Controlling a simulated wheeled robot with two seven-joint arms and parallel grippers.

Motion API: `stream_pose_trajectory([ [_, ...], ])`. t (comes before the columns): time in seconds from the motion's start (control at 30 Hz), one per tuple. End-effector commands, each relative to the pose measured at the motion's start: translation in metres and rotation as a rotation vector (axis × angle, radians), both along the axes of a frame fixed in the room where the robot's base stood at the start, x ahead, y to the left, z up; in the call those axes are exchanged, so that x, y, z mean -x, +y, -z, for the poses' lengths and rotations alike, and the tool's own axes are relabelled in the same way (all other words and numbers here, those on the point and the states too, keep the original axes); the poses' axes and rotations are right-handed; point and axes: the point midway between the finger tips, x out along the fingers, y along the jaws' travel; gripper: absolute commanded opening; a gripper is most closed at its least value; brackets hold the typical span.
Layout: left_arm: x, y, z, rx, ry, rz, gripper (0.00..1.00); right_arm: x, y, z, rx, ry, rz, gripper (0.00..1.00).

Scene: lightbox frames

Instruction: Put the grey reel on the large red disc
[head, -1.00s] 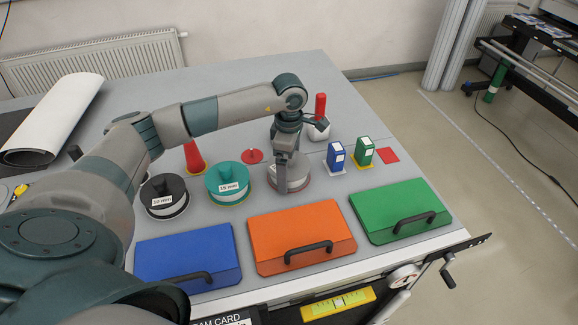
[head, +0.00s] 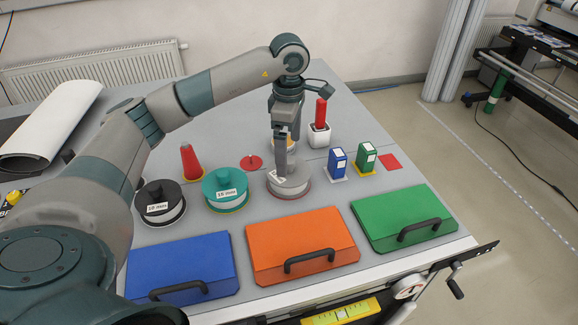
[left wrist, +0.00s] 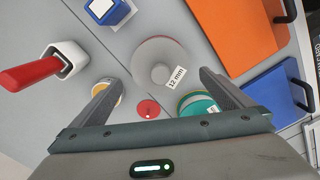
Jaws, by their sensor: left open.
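The grey reel (head: 292,187), with a "12 mm" label, lies flat on the table in front of the small red disc (head: 252,163). A thin reddish rim shows under its edge; I cannot tell how much of a large red disc lies beneath. The reel also shows in the left wrist view (left wrist: 160,62), near the middle, beyond the fingertips. My left gripper (head: 283,168) points down over the reel; its fingers (left wrist: 156,80) are spread and nothing is clamped between them. In the head view one finger hides part of the reel. My right gripper is not in view.
A teal reel (head: 225,188) and a black reel (head: 160,205) stand to the left, a red cone (head: 191,162) behind them. Blue (head: 338,163) and green (head: 367,157) boxes and a white pot (head: 319,136) stand right. Blue, orange (head: 302,246) and green lidded cases line the front.

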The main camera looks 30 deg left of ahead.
Motion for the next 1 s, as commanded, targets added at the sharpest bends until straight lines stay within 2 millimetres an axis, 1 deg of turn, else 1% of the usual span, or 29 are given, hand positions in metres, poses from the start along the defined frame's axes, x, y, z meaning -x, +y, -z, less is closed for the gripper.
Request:
stream_pose_trajectory([
  [0.03, 0.000, 0.000, -0.006, 0.000, -0.002, 0.001, 1.00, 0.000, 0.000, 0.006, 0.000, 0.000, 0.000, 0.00],
  [0.07, 0.000, 0.000, -0.010, 0.000, -0.003, 0.001, 1.00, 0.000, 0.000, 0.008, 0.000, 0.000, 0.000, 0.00],
  [0.2, 0.000, 0.000, -0.024, 0.001, -0.001, 0.000, 1.00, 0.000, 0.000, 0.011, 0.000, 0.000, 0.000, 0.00],
  [0.3, 0.000, 0.000, -0.030, -0.001, 0.000, 0.000, 1.00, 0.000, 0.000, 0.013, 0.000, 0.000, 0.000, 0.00],
  [0.43, 0.000, 0.000, -0.032, -0.001, 0.001, 0.000, 1.00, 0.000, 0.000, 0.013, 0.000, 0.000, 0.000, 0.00],
  [1.0, 0.000, 0.000, -0.032, -0.001, 0.001, 0.001, 1.00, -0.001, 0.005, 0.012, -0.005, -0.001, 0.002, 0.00],
])
